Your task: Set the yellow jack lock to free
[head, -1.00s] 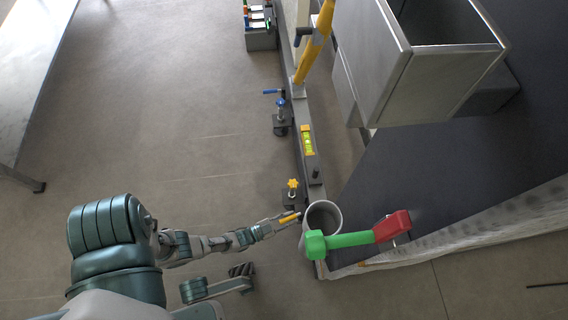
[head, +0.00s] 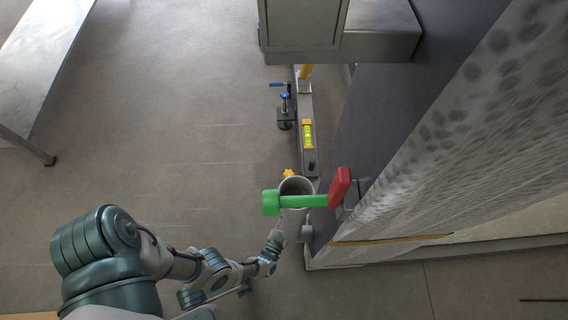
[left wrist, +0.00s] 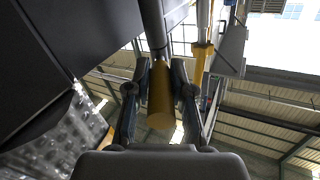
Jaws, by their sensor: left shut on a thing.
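The yellow jack stands by the frame beam, and its yellow star knob (head: 288,173) shows just above a grey pipe cup in the head view. Its yellow lock lever (left wrist: 160,98) shows in the left wrist view as a yellow cylinder on a dark rod. My left gripper (left wrist: 160,90) has one finger on each side of the lever and is shut on it. In the head view my left gripper (head: 277,236) is beside the pipe cup, which hides its fingertips and the lever. Which setting the lock is in cannot be told. My right gripper is not in view.
Along the beam are a yellow level (head: 307,134) and a blue jack (head: 285,100). A dark container wall lies to the right.

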